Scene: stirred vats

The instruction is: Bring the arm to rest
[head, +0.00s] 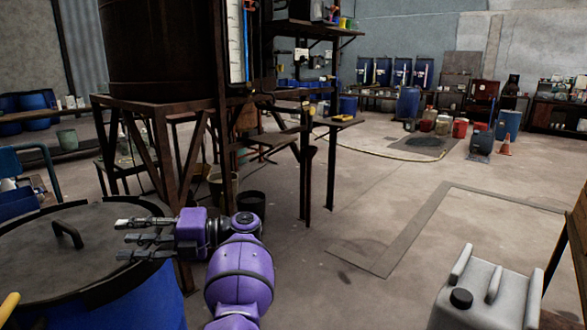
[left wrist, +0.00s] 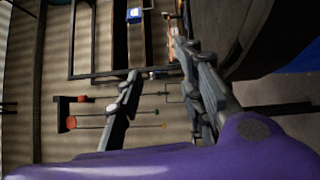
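My left gripper (head: 124,240) is at the end of my purple arm in the head view, its dark fingers pointing left. The fingers are spread apart with nothing between them. They appear in front of or over the right part of the grey lid (head: 50,265) on a blue vat (head: 150,303); I cannot tell the height between them. In the left wrist view the gripper (left wrist: 155,58) also shows parted, empty fingers, with the dark lid (left wrist: 245,35) beside them. My right gripper is not in view.
A rusty frame (head: 160,150) carrying a large dark tank (head: 155,50) stands behind the gripper. A black bucket (head: 251,203) is on the floor beside it. A grey jerrycan (head: 485,295) is at the lower right. The middle floor is mostly clear. An orange cone (head: 506,146) is farther back.

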